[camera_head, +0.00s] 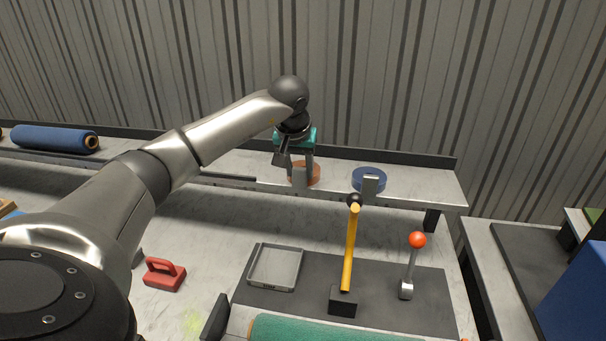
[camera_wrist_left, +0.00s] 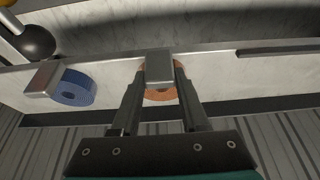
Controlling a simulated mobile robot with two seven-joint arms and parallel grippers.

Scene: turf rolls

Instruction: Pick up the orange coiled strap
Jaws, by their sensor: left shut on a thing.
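The orange coiled strap (camera_head: 314,171) lies on the raised shelf at the back of the bench, with a grey metal block-like piece at its front. My left gripper (camera_head: 302,172) is over it, pointing down, with its fingers shut on it. In the left wrist view, the orange coiled strap (camera_wrist_left: 160,94) shows between the two fingertips (camera_wrist_left: 160,84), partly covered by the grey piece. I cannot tell whether the strap is clear of the shelf. My right gripper is not in view.
A blue coiled strap (camera_head: 369,178) with a similar grey piece sits to the right on the shelf (camera_head: 430,187). A blue roll (camera_head: 54,139) lies at the shelf's left. Below are a grey tray (camera_head: 275,268), a yellow-handled mallet (camera_head: 350,250), an orange-knobbed tool (camera_head: 412,265) and a red-handled block (camera_head: 164,274).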

